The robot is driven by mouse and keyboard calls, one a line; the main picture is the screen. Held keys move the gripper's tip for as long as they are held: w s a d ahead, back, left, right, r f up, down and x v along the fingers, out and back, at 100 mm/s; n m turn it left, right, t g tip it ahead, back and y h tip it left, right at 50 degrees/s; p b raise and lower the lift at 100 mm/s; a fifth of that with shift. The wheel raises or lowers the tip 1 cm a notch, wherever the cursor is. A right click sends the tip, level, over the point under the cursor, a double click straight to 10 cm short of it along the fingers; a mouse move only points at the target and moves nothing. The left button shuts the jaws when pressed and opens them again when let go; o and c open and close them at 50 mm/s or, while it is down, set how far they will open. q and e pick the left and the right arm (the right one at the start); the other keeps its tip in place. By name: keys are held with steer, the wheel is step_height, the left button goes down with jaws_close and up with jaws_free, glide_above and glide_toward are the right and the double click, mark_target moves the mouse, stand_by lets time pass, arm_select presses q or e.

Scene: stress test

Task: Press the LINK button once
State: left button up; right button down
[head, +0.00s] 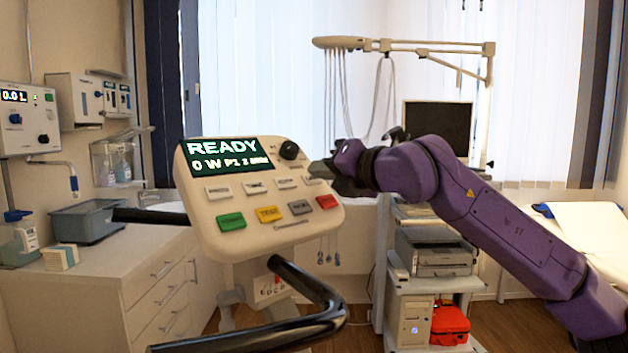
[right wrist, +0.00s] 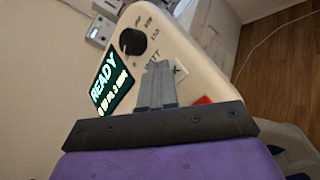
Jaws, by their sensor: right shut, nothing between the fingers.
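The cream control console (head: 255,245) tilts toward me, with a lit screen (head: 226,157) reading READY and "0 W" and a black knob (head: 289,150). A row of pale buttons lies above green, yellow, grey and red ones. The rightmost pale button (head: 311,181) is partly behind my right gripper (head: 318,170). In the right wrist view a white button (right wrist: 180,70) ending in "K" shows beside my fingertips (right wrist: 158,68), the rest hidden by them. My right gripper is shut and empty, over the console; contact cannot be told. My left gripper is not in view.
A black handlebar (head: 290,320) curves in front of the console. Behind stand a trolley with a printer (head: 437,255), a dark monitor (head: 438,125) and an overhead cable arm (head: 400,45). A drawer cabinet (head: 150,290) is at left, a bed (head: 590,230) at right.

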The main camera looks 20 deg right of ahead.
steer(key=shift+f, duration=0.15)
stand_by(0.5)
steer(key=shift+s+d+r, duration=0.1)
steer(key=shift+s+r, duration=0.25)
steer(key=shift+r, duration=0.25)
steer(key=shift+s+r, duration=0.15)
steer(key=shift+r, duration=0.25)
steer(key=shift+s+d+r+p, duration=0.2)
steer(key=shift+s+r+p, duration=0.2)
steer(key=shift+s+r, duration=0.35)
steer(key=shift+s+d+r+p, duration=0.15)
steer(key=shift+s+r+p, duration=0.25)
steer(key=shift+s+r, duration=0.35)
steer(key=shift+w+r, duration=0.15)
